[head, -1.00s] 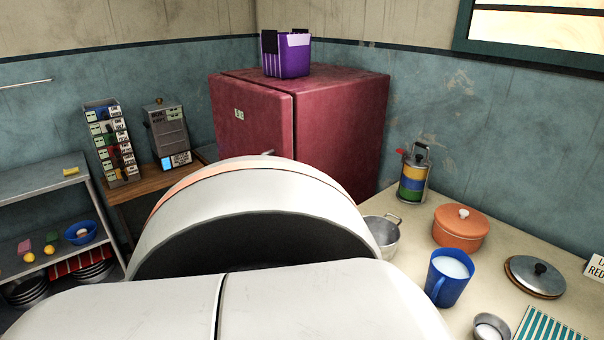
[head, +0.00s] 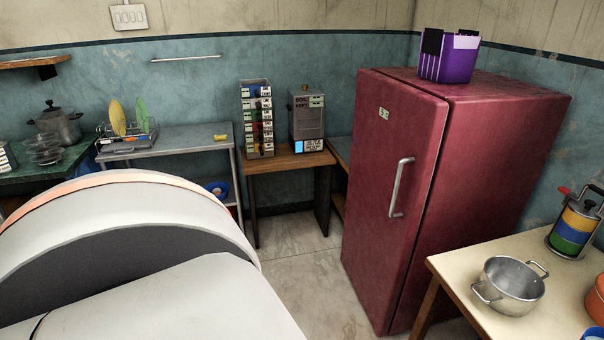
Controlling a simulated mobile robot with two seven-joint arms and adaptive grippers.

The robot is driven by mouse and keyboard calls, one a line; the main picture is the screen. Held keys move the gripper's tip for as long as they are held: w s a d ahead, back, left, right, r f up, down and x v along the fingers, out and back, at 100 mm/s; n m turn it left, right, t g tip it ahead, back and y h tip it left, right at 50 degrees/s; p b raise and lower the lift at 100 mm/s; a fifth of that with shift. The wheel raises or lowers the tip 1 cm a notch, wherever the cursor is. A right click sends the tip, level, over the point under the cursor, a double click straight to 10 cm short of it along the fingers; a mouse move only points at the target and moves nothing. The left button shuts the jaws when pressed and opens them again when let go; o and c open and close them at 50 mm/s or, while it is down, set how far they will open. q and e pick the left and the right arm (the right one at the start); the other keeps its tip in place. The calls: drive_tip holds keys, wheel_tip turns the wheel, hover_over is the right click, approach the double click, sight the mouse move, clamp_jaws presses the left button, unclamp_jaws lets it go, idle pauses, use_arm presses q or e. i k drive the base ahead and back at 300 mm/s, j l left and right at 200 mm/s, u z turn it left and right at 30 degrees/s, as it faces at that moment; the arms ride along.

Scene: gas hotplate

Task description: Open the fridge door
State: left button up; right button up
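The fridge (head: 495,160) is a tall dark red cabinet standing right of centre in the head view. Its door (head: 385,230) faces left and front and looks shut. A silver vertical bar handle (head: 400,187) is on the door, near the edge on the right. The handle is free, with nothing touching it. Neither of my grippers shows in the head view. A large white rounded part of my own body fills the lower left and hides the floor there.
A cream table (head: 465,258) with a metal pot (head: 510,285) stands close to the fridge's right front. A wooden table (head: 285,160) and a grey shelf (head: 165,142) line the back wall. Bare floor (head: 305,275) lies in front of the door. A purple bin (head: 450,57) sits on the fridge.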

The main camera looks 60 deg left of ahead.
sight(398, 128)
drive_tip(key=u, duration=1.35)
